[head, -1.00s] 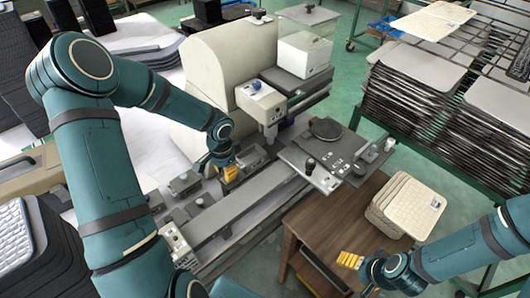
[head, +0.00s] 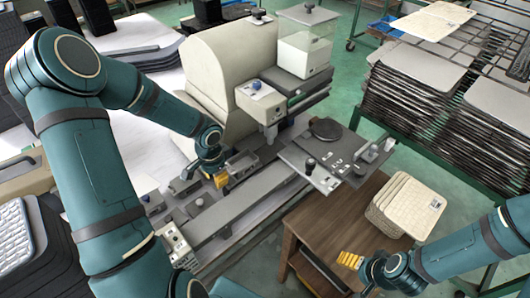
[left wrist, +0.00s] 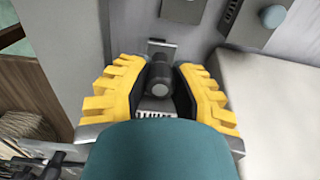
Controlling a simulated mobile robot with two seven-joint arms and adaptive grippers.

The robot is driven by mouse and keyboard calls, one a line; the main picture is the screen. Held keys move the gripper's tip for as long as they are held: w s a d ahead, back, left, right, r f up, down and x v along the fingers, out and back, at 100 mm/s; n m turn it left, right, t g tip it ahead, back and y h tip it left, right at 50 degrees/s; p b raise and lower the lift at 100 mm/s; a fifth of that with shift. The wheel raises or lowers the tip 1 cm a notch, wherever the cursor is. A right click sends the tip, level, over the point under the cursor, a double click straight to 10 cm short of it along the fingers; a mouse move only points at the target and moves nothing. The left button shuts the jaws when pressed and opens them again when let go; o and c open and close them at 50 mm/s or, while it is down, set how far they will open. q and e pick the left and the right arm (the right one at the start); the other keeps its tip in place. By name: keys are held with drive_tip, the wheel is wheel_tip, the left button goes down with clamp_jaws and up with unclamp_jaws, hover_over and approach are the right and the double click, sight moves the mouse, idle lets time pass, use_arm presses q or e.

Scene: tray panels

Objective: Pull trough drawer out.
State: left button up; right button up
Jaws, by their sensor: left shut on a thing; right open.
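The trough drawer (head: 240,163) is a small grey box-like tray at the foot of the beige machine housing, and a length of it shows out from the machine. My left gripper (head: 220,180) is at its near end, fingers pointing down. In the left wrist view, its yellow fingers (left wrist: 157,88) are shut on a dark round knob (left wrist: 158,72) between them. The knob is hidden by the gripper in the head view. My right gripper (head: 350,260) is open and empty, above the front of the wooden table at lower right.
The grey machine rail (head: 245,205) runs just in front of the drawer. A metal plate with knobs (head: 330,160) is to the right. A stack of pale panels (head: 405,205) sits on the wooden table (head: 335,222). Racked panels (head: 420,95) stand at the back right.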

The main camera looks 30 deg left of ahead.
use_arm(q)
drive_tip(key=o, duration=0.9)
drive_tip(key=shift+c, duration=0.2)
drive_tip(key=shift+r, duration=0.1)
wheel_tip(320, 180, up, 7)
drive_tip(key=p, duration=0.5)
drive_tip(key=shift+p, duration=0.3)
use_arm(e)
wheel_tip(320, 180, up, 6)
drive_tip(key=shift+f, duration=0.2)
